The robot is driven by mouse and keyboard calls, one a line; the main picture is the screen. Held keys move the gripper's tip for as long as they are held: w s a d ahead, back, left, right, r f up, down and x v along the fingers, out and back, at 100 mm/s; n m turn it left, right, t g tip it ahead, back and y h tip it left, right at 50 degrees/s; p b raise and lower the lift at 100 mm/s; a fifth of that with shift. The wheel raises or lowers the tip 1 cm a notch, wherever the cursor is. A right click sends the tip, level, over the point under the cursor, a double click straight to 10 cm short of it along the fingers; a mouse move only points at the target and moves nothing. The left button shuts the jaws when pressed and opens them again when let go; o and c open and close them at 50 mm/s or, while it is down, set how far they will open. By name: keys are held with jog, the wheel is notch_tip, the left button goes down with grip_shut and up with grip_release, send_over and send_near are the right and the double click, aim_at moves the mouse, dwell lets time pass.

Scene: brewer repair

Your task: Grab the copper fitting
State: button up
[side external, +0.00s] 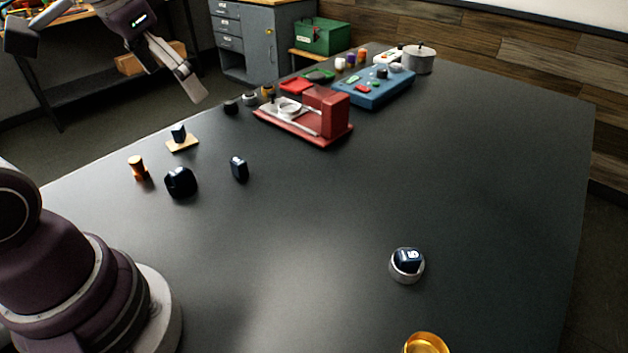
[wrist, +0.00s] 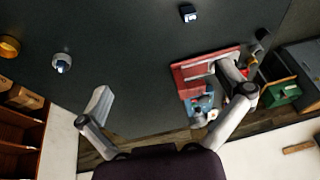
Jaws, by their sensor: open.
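The copper fitting (side external: 137,166) is a small orange-brown cylinder standing upright on the dark table, on the left in the side view. I cannot make it out in the wrist view. My gripper (wrist: 166,82) is open and empty, its two fingers spread wide. In the side view one finger (side external: 178,75) hangs at the top left, well above the table and apart from the fitting.
Close to the fitting are a round black part (side external: 181,182), a dark block (side external: 239,168) and a blue cube on a wooden pad (side external: 182,146). A red brewer (side external: 325,112) and blue tray (side external: 373,91) stand farther back. The table's right half is mostly clear.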

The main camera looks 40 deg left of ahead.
jog(key=s+d+f+t+h, duration=0.1)
jog(key=s+d+f, duration=0.2)
jog(key=d, duration=0.1)
jog(key=shift+s+d, duration=0.3)
jog(key=c, duration=0.8)
jog(key=shift+o, duration=0.2)
jog(key=n+g+y, duration=0.3)
jog(key=n+y, duration=0.1)
jog(key=n, duration=0.7)
send_near(134, 160)
jog(key=x, duration=1)
